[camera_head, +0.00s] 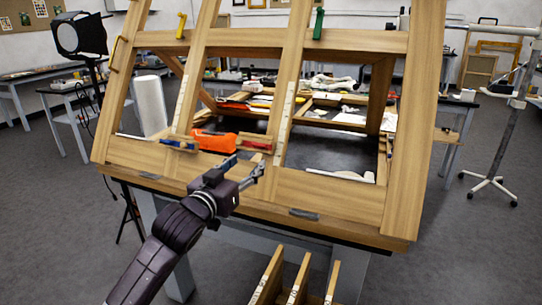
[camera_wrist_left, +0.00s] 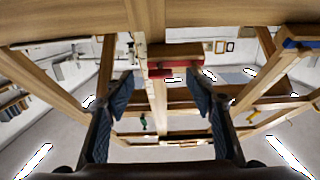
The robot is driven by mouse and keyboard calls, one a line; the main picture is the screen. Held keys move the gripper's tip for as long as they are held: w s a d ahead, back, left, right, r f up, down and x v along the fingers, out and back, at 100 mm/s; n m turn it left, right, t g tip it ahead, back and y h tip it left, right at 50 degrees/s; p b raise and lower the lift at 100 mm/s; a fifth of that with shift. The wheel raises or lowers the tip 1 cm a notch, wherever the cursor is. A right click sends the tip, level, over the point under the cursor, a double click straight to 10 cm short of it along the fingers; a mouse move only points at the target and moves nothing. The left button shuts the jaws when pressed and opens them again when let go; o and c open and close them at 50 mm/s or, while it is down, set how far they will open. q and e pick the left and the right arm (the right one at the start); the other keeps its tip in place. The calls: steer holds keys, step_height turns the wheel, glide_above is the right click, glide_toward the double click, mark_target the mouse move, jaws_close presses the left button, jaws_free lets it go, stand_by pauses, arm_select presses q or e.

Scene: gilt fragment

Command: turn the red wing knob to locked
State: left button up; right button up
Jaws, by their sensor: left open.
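The red wing knob (camera_head: 257,146) is on the lower rail of the wooden easel frame (camera_head: 330,190), beside a ruled upright strip, in the head view. In the left wrist view the red knob (camera_wrist_left: 175,70) looks like a short bar lying roughly level, just beyond my fingertips and slightly right of centre. A wooden piece sits against it. My left gripper (camera_head: 245,169) is in front of the lower rail, below the knob; it also shows in the wrist view (camera_wrist_left: 160,82). Its fingers are apart with nothing between them, and it is not touching the knob. My right gripper is out of view.
A blue knob (camera_head: 179,145) sits farther left on the rail, near an orange object (camera_head: 212,142). Green (camera_head: 319,23) and yellow (camera_head: 181,26) handles are on the upper rail. Wooden panels (camera_head: 296,280) stand below the frame.

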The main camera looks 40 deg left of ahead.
mark_target(258, 145)
arm_select(q)
steer(key=w+r, duration=0.1)
steer(key=w+a+r, duration=0.1)
steer(key=w, duration=0.1)
steer(key=shift+a+p, duration=0.15)
steer(key=shift+p, duration=0.25)
steer(key=shift+x, duration=1.2)
steer(key=shift+w, duration=0.55)
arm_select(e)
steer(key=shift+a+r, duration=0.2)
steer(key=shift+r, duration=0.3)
arm_select(q)
steer(key=c, duration=1.2)
steer(key=shift+o, duration=0.2)
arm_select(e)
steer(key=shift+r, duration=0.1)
arm_select(q)
steer(key=shift+p, duration=0.35)
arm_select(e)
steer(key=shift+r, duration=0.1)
